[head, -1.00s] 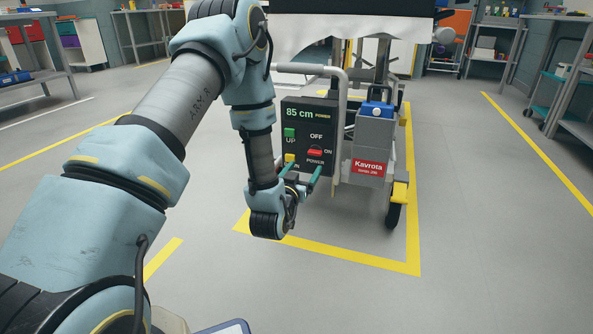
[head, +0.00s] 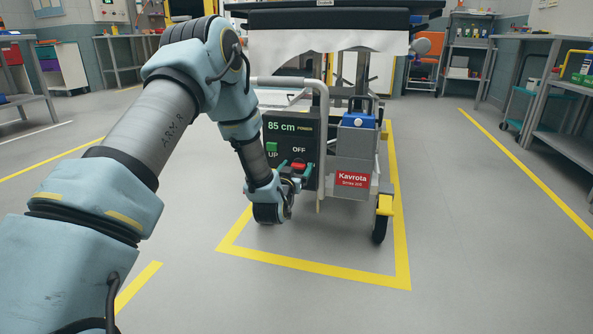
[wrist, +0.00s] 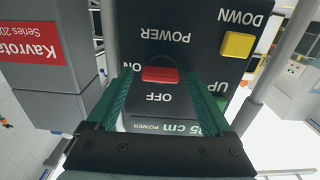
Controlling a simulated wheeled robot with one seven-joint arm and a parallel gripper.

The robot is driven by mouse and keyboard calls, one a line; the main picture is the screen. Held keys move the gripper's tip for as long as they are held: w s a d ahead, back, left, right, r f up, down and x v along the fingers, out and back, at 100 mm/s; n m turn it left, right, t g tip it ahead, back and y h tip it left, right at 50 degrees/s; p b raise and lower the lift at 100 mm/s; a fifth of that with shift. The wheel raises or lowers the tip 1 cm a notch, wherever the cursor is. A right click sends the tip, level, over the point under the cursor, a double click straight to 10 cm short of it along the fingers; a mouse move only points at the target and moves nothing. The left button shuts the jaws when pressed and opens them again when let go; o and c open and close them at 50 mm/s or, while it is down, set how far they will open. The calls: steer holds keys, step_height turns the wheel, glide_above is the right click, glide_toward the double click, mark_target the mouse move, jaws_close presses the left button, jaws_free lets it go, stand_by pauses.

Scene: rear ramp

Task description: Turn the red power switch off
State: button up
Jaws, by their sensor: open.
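The red power switch (wrist: 160,74) is on the dark control panel (wrist: 195,35), with OFF and ON printed around it and POWER beside it. It also shows in the head view (head: 298,166), below the OFF label. I cannot tell for sure which position it is in. My gripper (head: 295,173) is open, its green fingers pointing at the panel. In the wrist view, which shows the panel upside down, the fingertips lie on either side of the switch. I cannot tell whether they touch it. The display (head: 288,127) reads 85 cm.
A green UP button (head: 272,147) and a yellow DOWN button (wrist: 237,45) are on the same panel. A grey box with a red Kavrota label (head: 353,179) stands at right, with a grey tube frame (head: 322,110) between. Yellow floor lines surround the cart; open floor lies in front.

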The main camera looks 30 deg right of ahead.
jaws_close()
stand_by(0.7)
